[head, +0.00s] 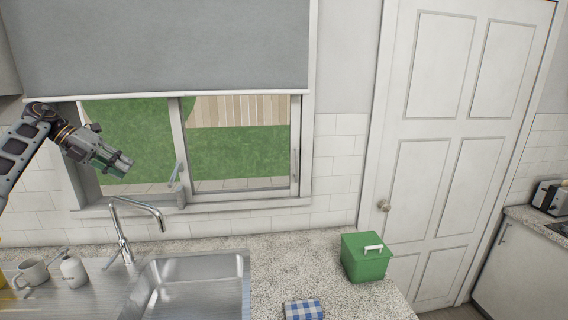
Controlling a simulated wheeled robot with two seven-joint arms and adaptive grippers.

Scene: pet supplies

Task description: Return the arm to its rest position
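My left arm comes in from the left edge, and my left gripper (122,163) is held up in front of the window, above the sink counter. Its fingers point right and slightly down. It touches neither the window nor the counter, as far as I can see. At this size, with green grass behind the fingers, I cannot tell whether they are open or shut. My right gripper is out of view.
Below are a faucet (123,233), a steel sink (232,285), a mug (32,273) and a white bottle (73,271). A green lidded box (364,262) and a blue checked cloth item (304,310) sit on the speckled counter (290,260). A white door (445,130) stands right.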

